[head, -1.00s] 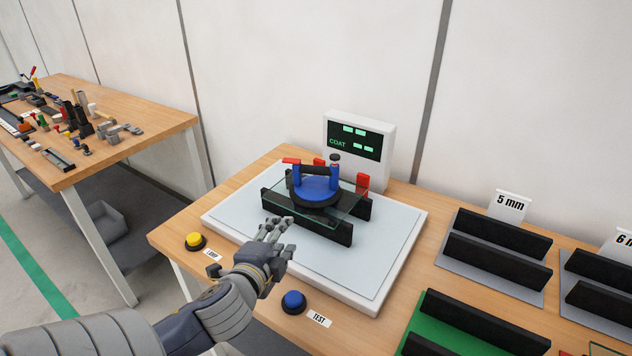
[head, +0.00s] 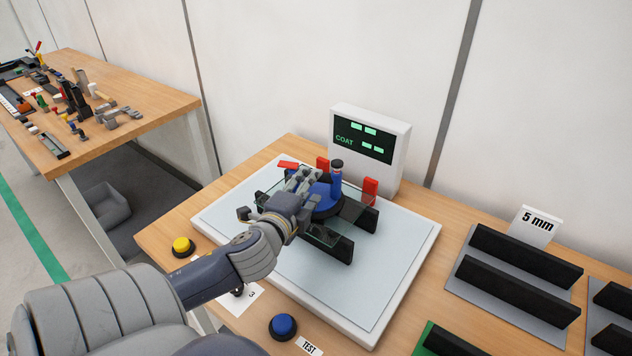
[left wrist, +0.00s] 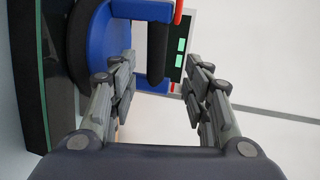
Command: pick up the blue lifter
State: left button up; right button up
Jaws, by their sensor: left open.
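The blue lifter (head: 326,196) has a round blue disc and upright posts with a black handle. It sits on a glass pane (head: 352,208) held over black rails (head: 330,241) on the white plate. My left gripper (head: 296,184) is at the lifter's near left side and hides part of it. In the left wrist view the left gripper (left wrist: 160,88) is open. The lifter's black handle (left wrist: 157,52) shows between and beyond its fingers, and the blue body (left wrist: 100,38) lies to the left. My right gripper is not in view.
A display box reading COAT (head: 366,142) stands behind the plate. Red blocks (head: 370,189) stand around the pane. A yellow button (head: 181,246) and a blue button (head: 283,326) are at the table's front. A black-railed rack (head: 515,270) is at right. A cluttered table (head: 120,95) is at left.

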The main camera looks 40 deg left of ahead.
pick_arm(q)
jog(key=shift+w+a, duration=0.2)
jog(key=shift+w, duration=0.3)
jog(key=shift+w+a+f, duration=0.15)
jog(key=shift+w, duration=0.15)
jog(key=p+x, duration=0.2)
jog(key=x, duration=0.2)
jog(key=shift+w+a+f, duration=0.3)
jog(key=shift+w+f, duration=0.1)
jog(key=shift+w, duration=0.25)
jog(key=shift+s, duration=0.1)
jog(key=shift+c, duration=1.4)
grip_shut()
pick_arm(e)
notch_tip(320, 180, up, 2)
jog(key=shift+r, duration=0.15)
pick_arm(q)
jog(key=shift+r, duration=0.15)
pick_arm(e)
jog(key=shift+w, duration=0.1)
